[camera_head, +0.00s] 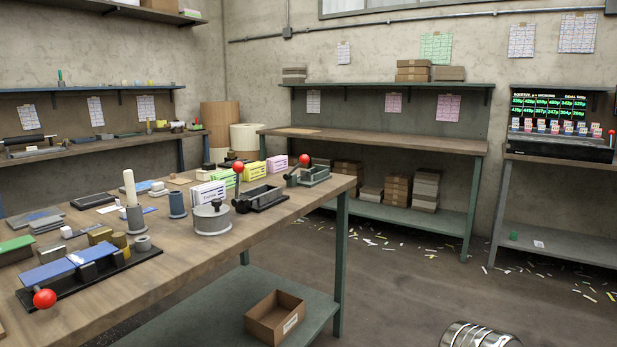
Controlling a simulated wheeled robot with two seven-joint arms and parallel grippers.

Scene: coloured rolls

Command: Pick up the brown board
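A thin, flat brown board (299,131) appears to lie on the left part of the far workbench (400,140), close to its front-left edge. It is small in the picture, and its exact outline is hard to tell from the wooden top. Nothing seems to rest on it. Neither my left nor my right gripper is in view.
The near wooden bench (230,235) is crowded with red-knobbed tools, boxes and metal blocks. An open cardboard box (274,316) sits on its lower shelf. Paper scraps litter the floor by the far bench. Open floor (400,290) lies centre right. A banded silver cylinder (480,336) shows at bottom right.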

